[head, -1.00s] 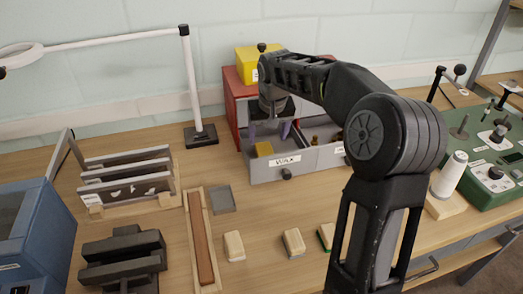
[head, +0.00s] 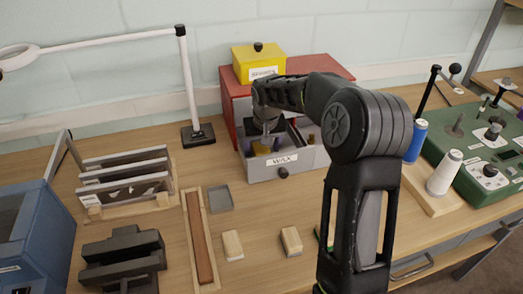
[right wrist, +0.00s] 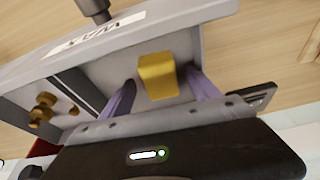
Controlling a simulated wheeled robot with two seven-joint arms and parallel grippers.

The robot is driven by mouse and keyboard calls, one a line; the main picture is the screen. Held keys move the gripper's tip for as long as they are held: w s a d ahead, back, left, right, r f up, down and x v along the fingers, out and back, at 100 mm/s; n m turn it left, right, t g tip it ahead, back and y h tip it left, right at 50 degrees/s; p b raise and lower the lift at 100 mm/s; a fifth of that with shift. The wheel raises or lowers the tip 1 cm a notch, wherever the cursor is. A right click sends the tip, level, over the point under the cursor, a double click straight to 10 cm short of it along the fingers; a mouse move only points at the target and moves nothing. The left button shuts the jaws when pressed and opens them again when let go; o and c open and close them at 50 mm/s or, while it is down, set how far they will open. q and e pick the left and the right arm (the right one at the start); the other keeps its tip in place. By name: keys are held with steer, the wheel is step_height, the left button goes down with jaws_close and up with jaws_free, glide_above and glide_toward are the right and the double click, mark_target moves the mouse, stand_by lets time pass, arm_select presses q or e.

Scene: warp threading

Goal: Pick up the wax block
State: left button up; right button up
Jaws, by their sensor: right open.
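The yellow wax block (head: 261,149) lies in the open grey drawer (head: 262,174) labelled WAX, partly hidden by my right gripper (head: 264,137). In the right wrist view the wax block (right wrist: 157,77) shows between the two purple fingers of my right gripper (right wrist: 160,79), one on each side. The fingers are open, with a visible gap on both sides of the block. My left gripper is out of view.
Drawer walls close in around the gripper, and a neighbouring compartment holds brass pieces (right wrist: 45,105). A red cabinet (head: 318,72) with a yellow box (head: 258,62) stands behind. A lamp post (head: 190,85) rises at left; blue (head: 416,140) and white (head: 444,172) spools stand right.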

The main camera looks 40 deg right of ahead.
steer(key=shift+w+f, duration=0.15)
steer(key=shift+f, duration=0.35)
steer(key=shift+c, duration=0.4)
steer(key=c, duration=1.5)
steer(key=shift+o, duration=0.2)
steer(key=shift+r, duration=0.15)
